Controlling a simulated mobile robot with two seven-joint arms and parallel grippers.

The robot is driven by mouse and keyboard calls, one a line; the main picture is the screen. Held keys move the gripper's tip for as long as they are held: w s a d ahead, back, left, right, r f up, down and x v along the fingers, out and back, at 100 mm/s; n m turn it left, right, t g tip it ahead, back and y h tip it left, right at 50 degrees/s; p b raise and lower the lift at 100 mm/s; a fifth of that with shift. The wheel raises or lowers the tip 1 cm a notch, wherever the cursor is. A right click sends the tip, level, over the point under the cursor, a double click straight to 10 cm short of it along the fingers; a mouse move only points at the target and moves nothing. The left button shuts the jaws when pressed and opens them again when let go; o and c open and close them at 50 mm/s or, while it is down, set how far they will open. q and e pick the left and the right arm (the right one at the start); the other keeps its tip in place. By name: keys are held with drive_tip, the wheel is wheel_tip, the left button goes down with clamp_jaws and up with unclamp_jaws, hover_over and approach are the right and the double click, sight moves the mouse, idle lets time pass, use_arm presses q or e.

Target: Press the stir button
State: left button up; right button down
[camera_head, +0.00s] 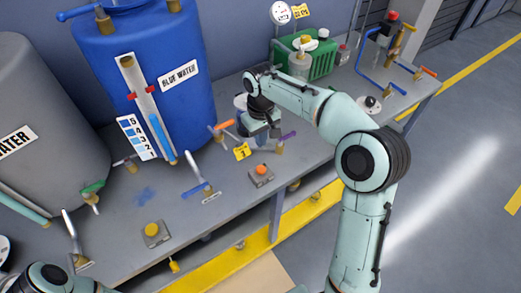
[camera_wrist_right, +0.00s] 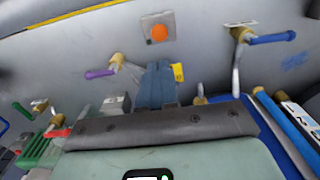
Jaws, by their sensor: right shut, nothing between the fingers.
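An orange push button (camera_head: 261,169) on a small grey plate sits on the bench near its front edge. It also shows at the top of the right wrist view (camera_wrist_right: 159,33). A yellow push button (camera_head: 152,230) sits on a similar plate farther left. I cannot read a stir label on either. My right gripper (camera_head: 273,130) is shut and empty, behind the orange button in the head view and apart from it. Its fingers (camera_wrist_right: 158,85) point toward the button's side in the wrist view. Part of my left arm shows at the bottom left; its gripper is out of frame.
A yellow tag (camera_head: 242,151) and valves with orange (camera_head: 222,126) and purple (camera_head: 288,135) handles stand close to my right gripper. A blue-handled valve (camera_head: 196,188) is left of the orange button. The blue tank (camera_head: 190,100) stands behind. A green crate (camera_head: 322,62) is at the back right.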

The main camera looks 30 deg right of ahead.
drive_tip(key=b, duration=0.1)
approach(261, 169)
wheel_tip(261, 169, down, 5)
drive_tip(key=shift+f, duration=0.1)
use_arm(q)
drive_tip(key=shift+s+f, duration=0.65)
drive_tip(key=shift+f, duration=0.15)
use_arm(e)
drive_tip(key=shift+f, duration=0.8)
